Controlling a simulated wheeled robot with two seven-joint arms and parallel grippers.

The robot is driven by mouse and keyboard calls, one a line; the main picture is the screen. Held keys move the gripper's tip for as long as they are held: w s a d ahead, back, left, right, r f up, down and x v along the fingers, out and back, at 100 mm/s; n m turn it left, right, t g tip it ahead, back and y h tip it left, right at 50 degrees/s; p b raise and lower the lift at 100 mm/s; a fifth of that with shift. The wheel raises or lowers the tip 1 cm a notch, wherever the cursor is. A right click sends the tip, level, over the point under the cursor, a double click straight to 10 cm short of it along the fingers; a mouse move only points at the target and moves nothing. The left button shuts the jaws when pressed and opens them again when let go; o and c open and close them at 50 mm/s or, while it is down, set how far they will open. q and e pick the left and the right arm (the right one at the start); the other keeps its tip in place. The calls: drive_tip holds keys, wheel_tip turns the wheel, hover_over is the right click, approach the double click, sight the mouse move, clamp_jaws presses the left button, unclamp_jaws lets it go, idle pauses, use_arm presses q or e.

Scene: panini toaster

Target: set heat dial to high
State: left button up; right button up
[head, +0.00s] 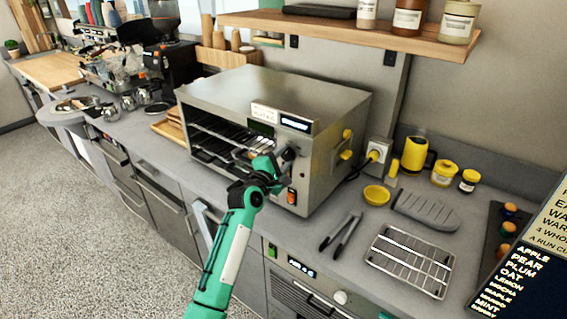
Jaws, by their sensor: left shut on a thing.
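The panini toaster (225,90) is a steel box on the grey counter, with its open front showing wire racks. Its control panel has a small lit display (295,124) at the top and an orange-red switch (291,196) low down. My left gripper (287,155) is at this panel, between the display and the switch, shut on the heat dial. The gripper hides the dial, so its setting cannot be read. My right gripper is out of view.
Tongs (341,233), a wire rack (408,262), a grey mitt (425,209) and a yellow bowl (376,195) lie to the right. A wooden shelf (350,28) hangs above the toaster.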

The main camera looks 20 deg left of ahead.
use_arm(q)
drive_tip(key=m, duration=0.1)
drive_tip(key=m+b, duration=0.2)
drive_tip(key=m, duration=0.1)
drive_tip(key=shift+f+h, duration=0.25)
drive_tip(key=shift+h, duration=0.05)
drive_tip(key=m+b, duration=0.2)
drive_tip(key=m, duration=0.2)
drive_tip(key=shift+a+h+b, duration=0.15)
drive_tip(key=shift+h+b, duration=0.25)
drive_tip(key=m+b, duration=0.2)
drive_tip(key=m, duration=0.2)
drive_tip(key=shift+h, duration=0.3)
drive_tip(key=shift+m+h+b, duration=0.4)
drive_tip(key=shift+m+b, duration=0.05)
drive_tip(key=shift+m, duration=0.75)
drive_tip(key=o, duration=1)
